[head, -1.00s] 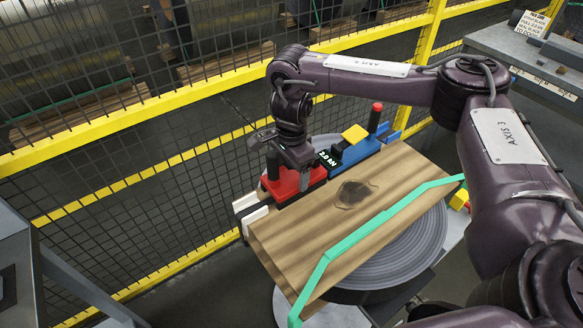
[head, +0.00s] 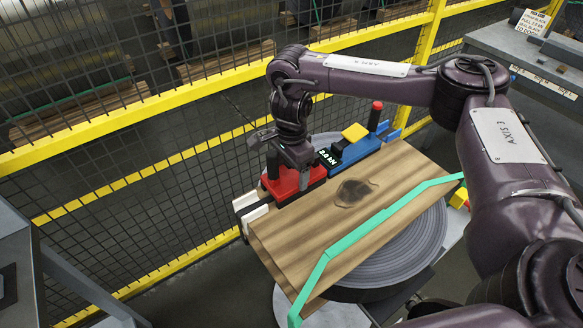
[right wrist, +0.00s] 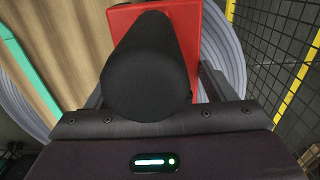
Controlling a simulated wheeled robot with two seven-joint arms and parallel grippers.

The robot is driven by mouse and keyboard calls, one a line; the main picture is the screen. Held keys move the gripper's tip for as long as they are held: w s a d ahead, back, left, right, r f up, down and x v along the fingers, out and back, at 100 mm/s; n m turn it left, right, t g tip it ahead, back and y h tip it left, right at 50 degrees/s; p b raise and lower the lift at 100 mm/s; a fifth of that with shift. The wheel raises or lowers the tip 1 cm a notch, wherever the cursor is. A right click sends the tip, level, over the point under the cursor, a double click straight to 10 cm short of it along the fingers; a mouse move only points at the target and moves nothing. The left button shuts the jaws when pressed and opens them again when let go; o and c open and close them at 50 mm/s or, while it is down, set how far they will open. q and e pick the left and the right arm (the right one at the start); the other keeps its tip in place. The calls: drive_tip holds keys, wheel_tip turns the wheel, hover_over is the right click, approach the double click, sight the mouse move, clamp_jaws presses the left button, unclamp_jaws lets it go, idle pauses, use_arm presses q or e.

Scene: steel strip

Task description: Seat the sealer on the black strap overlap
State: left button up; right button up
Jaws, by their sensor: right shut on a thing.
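The red sealer (head: 299,185) sits at the far edge of the wooden board, over the line of the black strap (head: 250,208), in the head view. Its underside and the strap overlap are hidden. My right gripper (head: 293,160) is above it, shut on the sealer's black handle. In the right wrist view the black handle (right wrist: 152,70) lies between the fingers, with the red body (right wrist: 185,30) beyond. A blue tool (head: 350,150) with a yellow block and a red-topped post stands just right of the sealer; its display reads 2.0 kN. My left gripper is not in view.
The wooden board (head: 330,225) lies over a grey coil (head: 425,250). A green strap (head: 370,230) crosses its near side. A yellow-framed mesh fence (head: 120,190) runs close behind. A grey bench (head: 540,80) stands at the upper right.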

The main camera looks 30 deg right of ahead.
drive_tip(key=shift+w, duration=0.1)
drive_tip(key=o, duration=2.1)
drive_tip(key=shift+c, duration=0.2)
drive_tip(key=shift+s+f, duration=0.15)
drive_tip(key=shift+s, duration=0.05)
wheel_tip(320, 180, up, 8)
drive_tip(key=shift+r+p, duration=0.1)
drive_tip(key=shift+p, duration=0.3)
